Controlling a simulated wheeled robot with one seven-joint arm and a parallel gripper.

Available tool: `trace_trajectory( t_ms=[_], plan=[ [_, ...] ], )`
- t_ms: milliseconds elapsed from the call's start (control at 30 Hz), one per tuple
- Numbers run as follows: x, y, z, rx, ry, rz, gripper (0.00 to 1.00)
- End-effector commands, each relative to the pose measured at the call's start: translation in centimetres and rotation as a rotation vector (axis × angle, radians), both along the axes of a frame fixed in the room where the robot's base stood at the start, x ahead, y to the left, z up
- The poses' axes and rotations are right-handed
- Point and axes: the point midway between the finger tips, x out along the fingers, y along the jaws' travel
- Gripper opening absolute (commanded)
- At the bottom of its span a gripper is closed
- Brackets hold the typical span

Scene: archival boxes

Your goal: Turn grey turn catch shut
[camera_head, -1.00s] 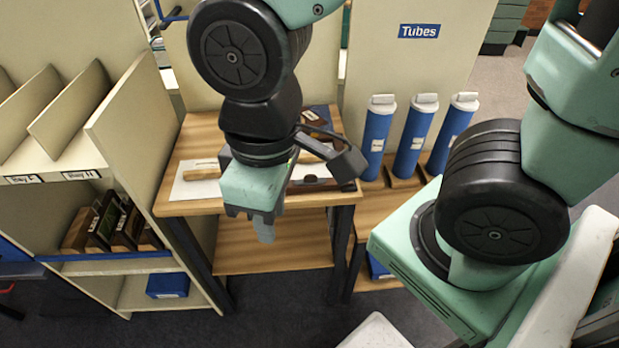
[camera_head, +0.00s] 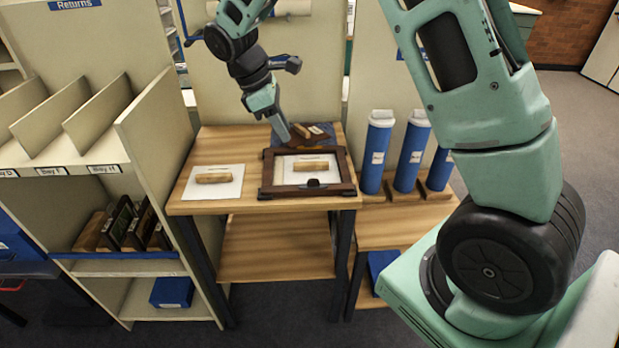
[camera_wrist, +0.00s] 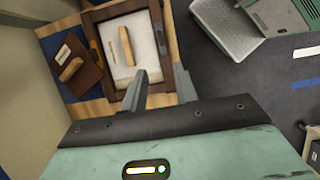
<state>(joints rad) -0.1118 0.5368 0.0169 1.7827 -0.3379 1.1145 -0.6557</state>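A dark wooden frame (camera_head: 265,180) lies on the table, with a white sheet and a wooden block (camera_head: 310,165) inside it. A small dark grey piece (camera_head: 313,183), which looks like the turn catch, sits on its near edge; its exact angle is too small to tell. In the wrist view the frame (camera_wrist: 107,12) shows beyond my fingers, with a dark piece (camera_wrist: 160,44) on its right side and a yellow strip (camera_wrist: 97,46) on its left side. My gripper (camera_head: 284,137) points down above the frame's far side. In the wrist view its fingers (camera_wrist: 160,72) are apart and empty.
A white sheet with a wooden block (camera_head: 213,178) lies left of the frame. A brown board with a block (camera_head: 304,130) lies behind it. Blue tubes (camera_head: 376,150) stand close on the right. A shelf unit (camera_head: 160,150) stands on the left.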

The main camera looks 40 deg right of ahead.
Motion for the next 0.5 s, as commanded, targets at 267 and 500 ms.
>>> trace_trajectory(
  t_ms=[267, 500],
  plan=[
    [-1.4, -1.8, -5.2, 0.001, 0.005, -0.002, 0.29],
    [-2.5, -3.3, -9.8, 0.001, 0.004, -0.002, 0.29]
  ],
)
